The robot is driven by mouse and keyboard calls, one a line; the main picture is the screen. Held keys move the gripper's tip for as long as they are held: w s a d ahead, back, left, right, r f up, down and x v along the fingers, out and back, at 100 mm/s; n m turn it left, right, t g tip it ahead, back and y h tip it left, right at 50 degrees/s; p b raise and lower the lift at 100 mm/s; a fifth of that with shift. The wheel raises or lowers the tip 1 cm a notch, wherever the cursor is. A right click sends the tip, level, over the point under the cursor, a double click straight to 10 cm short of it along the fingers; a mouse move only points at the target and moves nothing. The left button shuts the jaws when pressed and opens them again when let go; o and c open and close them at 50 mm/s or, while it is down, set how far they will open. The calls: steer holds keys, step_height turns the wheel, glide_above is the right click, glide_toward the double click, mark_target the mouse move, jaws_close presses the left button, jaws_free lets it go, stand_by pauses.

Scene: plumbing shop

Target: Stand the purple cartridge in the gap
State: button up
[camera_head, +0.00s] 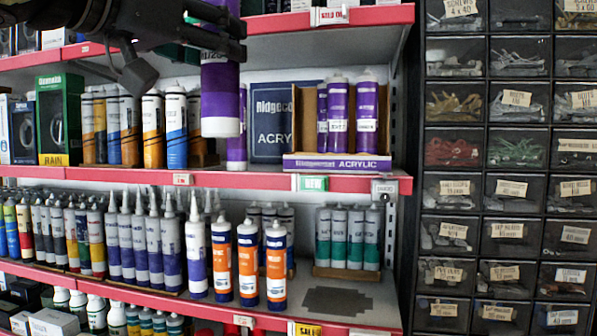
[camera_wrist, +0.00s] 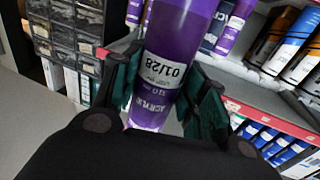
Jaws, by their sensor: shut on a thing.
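My gripper (camera_head: 232,40) is shut on a purple cartridge (camera_head: 220,100), held upright in front of the upper shelf, with its base above that shelf's edge. In the wrist view my gripper (camera_wrist: 165,95) clasps the cartridge (camera_wrist: 178,45) around its middle, beside a white label. An acrylic display box (camera_head: 340,164) stands to the right on that shelf, with purple cartridges (camera_head: 366,108) in it. A narrow space shows between the right cartridge and its neighbour (camera_head: 338,105). Another purple cartridge (camera_head: 236,150) stands behind the held one, partly hidden.
Orange, white and blue cartridges (camera_head: 176,130) stand left on the same shelf. A dark ACRY panel (camera_head: 271,122) stands left of the display cartridges. A shelf above (camera_head: 330,18) limits height. Drawers (camera_head: 515,150) fill the right. Orange-labelled tubes (camera_head: 247,262) stand below.

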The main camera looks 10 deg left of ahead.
steer(key=w+d+r+n+g+y+p, duration=0.1)
steer(key=w+r+n+y+p, duration=0.1)
steer(key=w+n+y, duration=0.45)
steer(key=w+r+n+g+y+p, duration=0.1)
steer(key=w+r+n+y+p, duration=0.15)
steer(key=w+y, duration=0.6)
steer(key=shift+w+d+f+n+g+y+p, duration=1.25)
steer(key=shift+f+n+g+y, duration=1.25)
steer(key=shift+f, duration=0.95)
steer(key=w+a+f+p, duration=0.2)
steer(key=w+a+p, duration=0.1)
steer(key=w, duration=0.4)
steer(key=w+a+f+p, duration=0.2)
steer(key=w+f+p, duration=0.1)
steer(key=w, duration=0.4)
steer(key=shift+a+p, duration=0.35)
steer(key=shift+a, duration=0.05)
steer(key=shift+f, duration=0.25)
steer(key=o, duration=1.4)
